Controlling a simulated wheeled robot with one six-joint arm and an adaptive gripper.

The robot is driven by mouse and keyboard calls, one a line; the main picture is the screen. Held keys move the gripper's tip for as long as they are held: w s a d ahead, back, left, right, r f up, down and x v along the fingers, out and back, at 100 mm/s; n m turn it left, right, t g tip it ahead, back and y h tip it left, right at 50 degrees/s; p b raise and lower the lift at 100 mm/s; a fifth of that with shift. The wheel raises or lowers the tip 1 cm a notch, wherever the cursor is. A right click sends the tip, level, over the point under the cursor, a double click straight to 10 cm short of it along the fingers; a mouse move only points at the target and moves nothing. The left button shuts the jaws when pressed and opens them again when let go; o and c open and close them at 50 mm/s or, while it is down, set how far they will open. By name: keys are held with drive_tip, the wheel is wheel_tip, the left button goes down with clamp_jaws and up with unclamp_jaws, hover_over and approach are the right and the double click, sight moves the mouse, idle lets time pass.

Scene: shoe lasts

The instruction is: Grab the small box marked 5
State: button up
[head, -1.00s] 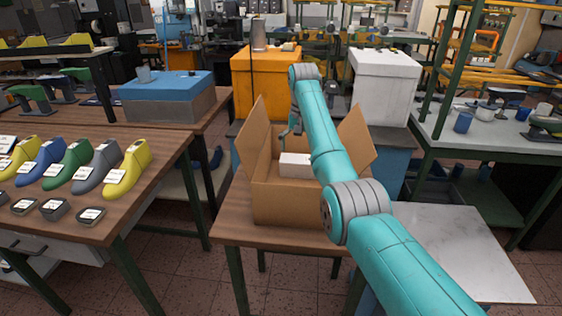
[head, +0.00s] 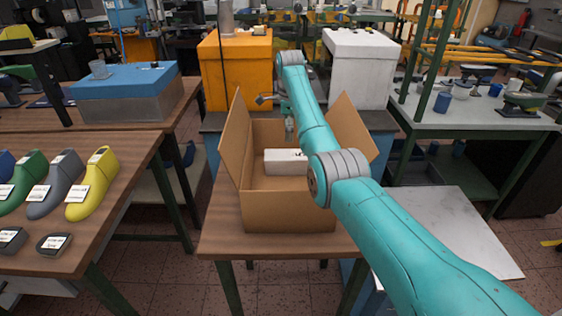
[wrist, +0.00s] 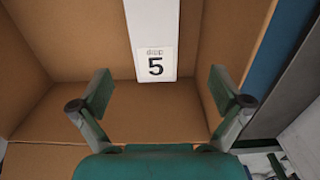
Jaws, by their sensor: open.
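The small white box (head: 284,161) lies inside an open cardboard box (head: 290,210) on a wooden table. In the wrist view the white box (wrist: 154,35) carries a label with a black 5 and lies between brown cardboard walls. My gripper (wrist: 157,88) is open, with its two green-padded fingers spread to either side of the label's line. The near end of the white box appears just ahead of the fingertips, and nothing is held. In the head view my gripper (head: 289,127) is above the white box, small and partly hidden by my arm.
The cardboard flaps (head: 236,138) stand up at left and right (head: 349,130). An orange cabinet (head: 235,70) and a white one (head: 358,70) stand behind. Colored shoe lasts (head: 92,185) sit on the left table. Grey floor panel space lies at right.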

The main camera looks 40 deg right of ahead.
sight(287, 155)
wheel_tip(287, 155, down, 5)
drive_tip(key=shift+f, duration=0.1)
drive_tip(key=shift+s+a+f, duration=0.15)
drive_tip(key=shift+a+f, duration=0.05)
drive_tip(key=shift+f, duration=1.1)
drive_tip(key=shift+s+a+f, duration=0.1)
drive_tip(key=shift+a+f, duration=0.05)
drive_tip(key=shift+f, duration=1.1)
drive_tip(key=c, duration=1.3)
